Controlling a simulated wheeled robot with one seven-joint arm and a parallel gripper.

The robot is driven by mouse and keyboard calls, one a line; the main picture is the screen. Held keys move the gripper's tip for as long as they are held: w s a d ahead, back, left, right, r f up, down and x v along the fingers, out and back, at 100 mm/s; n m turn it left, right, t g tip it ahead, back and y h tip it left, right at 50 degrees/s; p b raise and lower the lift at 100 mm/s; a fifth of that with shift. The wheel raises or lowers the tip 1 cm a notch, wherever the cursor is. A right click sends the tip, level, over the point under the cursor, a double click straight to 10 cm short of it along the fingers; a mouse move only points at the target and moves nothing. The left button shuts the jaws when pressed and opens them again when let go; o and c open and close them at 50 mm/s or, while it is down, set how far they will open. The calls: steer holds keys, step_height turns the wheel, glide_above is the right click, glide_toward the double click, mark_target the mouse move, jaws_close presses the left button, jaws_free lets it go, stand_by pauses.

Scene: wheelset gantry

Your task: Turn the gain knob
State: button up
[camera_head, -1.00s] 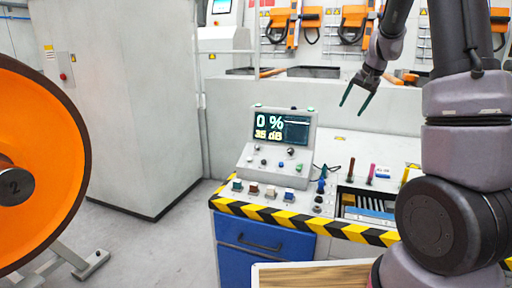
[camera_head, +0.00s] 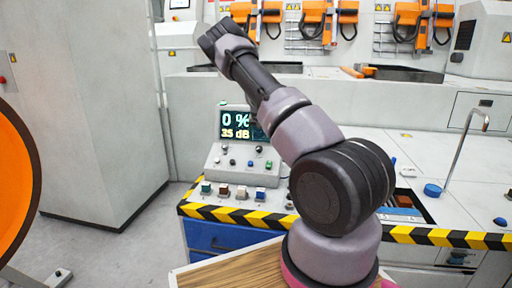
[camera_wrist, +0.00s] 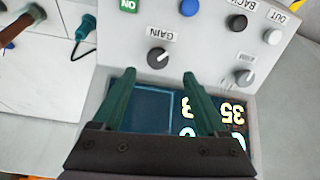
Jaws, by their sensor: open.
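The gain knob (camera_wrist: 158,58), a dark round knob with a light pointer mark, sits on the light grey panel beside its GAIN label in the wrist view. In the head view the gain knob (camera_head: 258,149) shows small, below the right side of the console's display (camera_head: 232,125), which reads 0 % and 35 dB. My gripper (camera_wrist: 160,79) is open, its two green fingers apart and empty over the display. The knob lies just beyond the fingertips, between their lines; I see no contact. In the head view my arm hides the gripper and the display's right part.
Near the knob are a green ON button (camera_wrist: 130,5), a blue button (camera_wrist: 189,7) and another knob (camera_wrist: 245,77). A green plug with a cable (camera_wrist: 86,27) is left in the wrist view. Several coloured switches (camera_head: 223,191) line the desk's front above the striped edge (camera_head: 235,215).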

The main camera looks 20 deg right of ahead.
mark_target(259, 148)
steer(key=x, duration=0.6)
steer(key=shift+d+f, duration=0.15)
steer(key=shift+f, duration=0.05)
steer(key=shift+c, duration=0.3)
jaws_close()
